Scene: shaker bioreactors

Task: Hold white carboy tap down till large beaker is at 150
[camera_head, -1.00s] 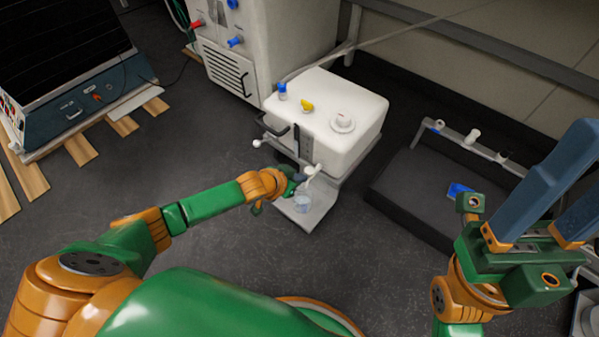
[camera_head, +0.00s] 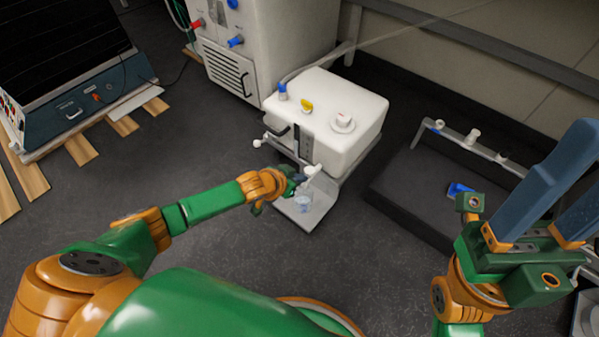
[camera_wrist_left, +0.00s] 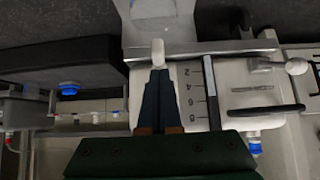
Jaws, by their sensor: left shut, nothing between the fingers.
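The white carboy (camera_head: 335,105) stands on a raised support, with its white tap (camera_head: 313,170) at the front. My left gripper (camera_head: 298,179) is at the tap, shut and empty. In the left wrist view its blue fingers (camera_wrist_left: 160,95) are together, their tips right at the white tap lever (camera_wrist_left: 158,52); I cannot tell whether they press on it. The clear beaker (camera_head: 303,204) stands on a grey plate below the tap. Its level and marks are too small to read. My right gripper (camera_head: 585,180) is at the right edge, its blue fingers apart, with nothing seen between them.
A second white tap-like knob (camera_head: 257,143) sticks out at the carboy's left. A black platform (camera_head: 415,190) with a grey rail and a blue item (camera_head: 459,189) lies to the right. A large white machine (camera_head: 255,45) stands behind.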

